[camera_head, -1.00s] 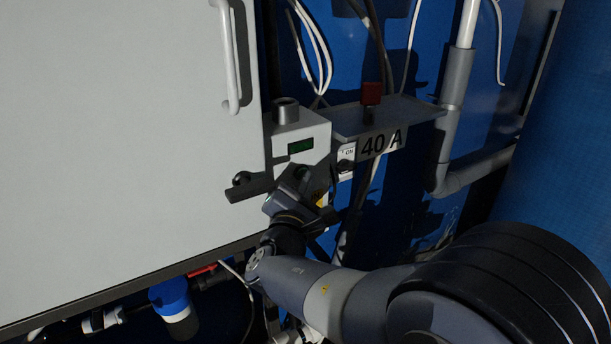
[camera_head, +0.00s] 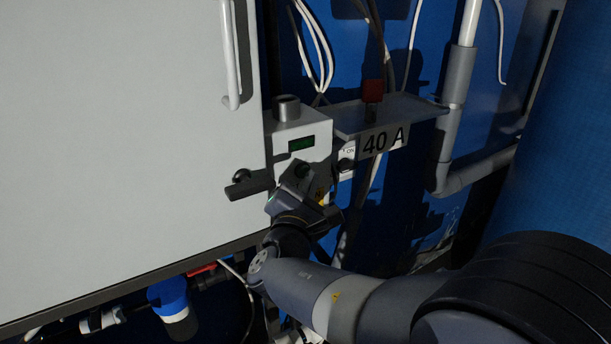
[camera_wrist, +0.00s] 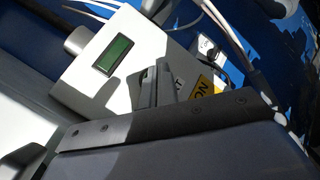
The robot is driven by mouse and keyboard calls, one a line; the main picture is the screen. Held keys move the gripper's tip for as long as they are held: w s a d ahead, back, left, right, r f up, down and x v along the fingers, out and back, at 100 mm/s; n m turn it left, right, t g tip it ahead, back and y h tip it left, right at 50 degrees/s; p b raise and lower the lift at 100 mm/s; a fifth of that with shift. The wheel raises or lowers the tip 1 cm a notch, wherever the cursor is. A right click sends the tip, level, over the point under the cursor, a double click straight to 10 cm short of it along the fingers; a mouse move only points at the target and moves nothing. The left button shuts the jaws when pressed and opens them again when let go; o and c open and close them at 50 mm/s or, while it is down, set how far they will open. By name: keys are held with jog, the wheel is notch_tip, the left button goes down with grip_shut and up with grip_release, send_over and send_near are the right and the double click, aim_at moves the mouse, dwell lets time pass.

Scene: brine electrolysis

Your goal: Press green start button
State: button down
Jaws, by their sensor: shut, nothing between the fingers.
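A pale control box (camera_head: 287,131) with a small green display (camera_head: 301,143) is fixed at the right edge of the large white cabinet. In the wrist view the box (camera_wrist: 146,38) and its lit green display (camera_wrist: 113,52) are close. My gripper (camera_wrist: 156,78) is shut and empty, its fingers in front of the lower face of the box. I cannot tell whether the fingertips touch it. In the head view my wrist hides the lower part of the box.
A yellow label (camera_wrist: 207,88) is right of the fingers. A shelf marked 40 A (camera_head: 382,139) with a red block (camera_head: 373,91) is right of the box. A dark bracket (camera_head: 250,185) sticks out at left. Cables and a grey pipe (camera_head: 445,150) are on the blue wall.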

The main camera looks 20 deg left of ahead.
jog(key=shift+s+d+f, duration=0.1)
jog(key=shift+d, duration=0.05)
jog(key=s+d+b, duration=0.2)
jog(key=s+d, duration=0.1)
jog(key=d, duration=0.1)
jog(key=shift+s, duration=0.15)
dwell(0.4)
jog(key=shift+a, duration=0.15)
dwell(0.4)
jog(key=p, duration=0.2)
jog(key=shift+w+a+r+p, duration=0.2)
jog(key=shift+w+a+p, duration=0.15)
jog(key=shift+w+p, duration=0.05)
jog(key=shift+p, duration=0.8)
